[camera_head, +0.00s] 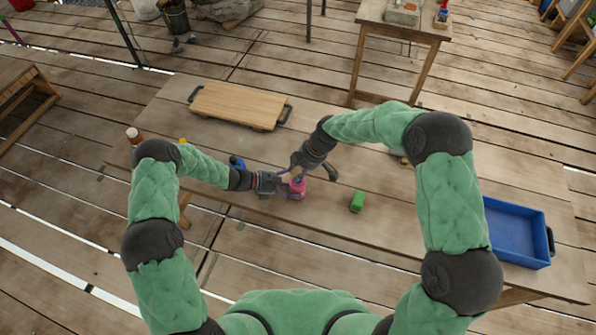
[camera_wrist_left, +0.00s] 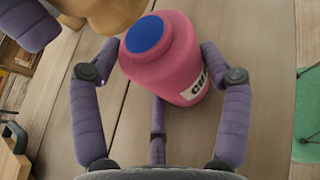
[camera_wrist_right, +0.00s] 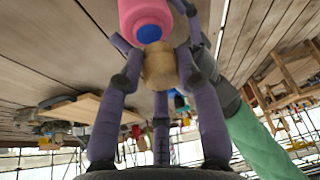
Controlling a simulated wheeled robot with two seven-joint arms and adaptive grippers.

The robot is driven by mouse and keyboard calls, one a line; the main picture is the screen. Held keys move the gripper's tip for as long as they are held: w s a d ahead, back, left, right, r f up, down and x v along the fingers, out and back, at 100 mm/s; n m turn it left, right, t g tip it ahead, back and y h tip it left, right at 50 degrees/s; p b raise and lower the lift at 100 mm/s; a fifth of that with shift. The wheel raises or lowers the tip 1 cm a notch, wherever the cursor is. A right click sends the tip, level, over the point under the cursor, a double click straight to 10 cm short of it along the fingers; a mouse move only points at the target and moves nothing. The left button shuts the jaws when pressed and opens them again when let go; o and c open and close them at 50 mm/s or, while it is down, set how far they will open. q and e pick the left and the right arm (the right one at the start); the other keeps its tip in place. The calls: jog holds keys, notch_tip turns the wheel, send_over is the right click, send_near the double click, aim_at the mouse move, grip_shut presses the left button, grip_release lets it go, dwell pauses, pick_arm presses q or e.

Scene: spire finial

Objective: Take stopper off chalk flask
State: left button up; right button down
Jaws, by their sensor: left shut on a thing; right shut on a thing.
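The chalk flask (camera_head: 298,190) is pink, with a blue round top and a partly hidden white label. My left gripper (camera_head: 286,187) is shut on it, with fingers on both sides of its body (camera_wrist_left: 178,65), above the table's near edge. My right gripper (camera_wrist_right: 158,72) is shut on the tan wooden stopper (camera_wrist_right: 158,62). The stopper also shows at the top of the left wrist view (camera_wrist_left: 103,14). It is off to one side of the flask's blue top, which shows bare. The stopper is hidden by my gripper in the head view.
A green block (camera_head: 357,201) lies on the table (camera_head: 400,225) right of the flask. A blue tray (camera_head: 515,233) stands at the right end. A wooden board with dark handles (camera_head: 238,105) lies at the back.

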aim_at(293, 171)
pick_arm(q)
jog(key=shift+s, duration=0.1)
pick_arm(e)
jog(key=shift+r, duration=2)
pick_arm(q)
jog(key=o, duration=1.7)
jog(key=v, duration=1.2)
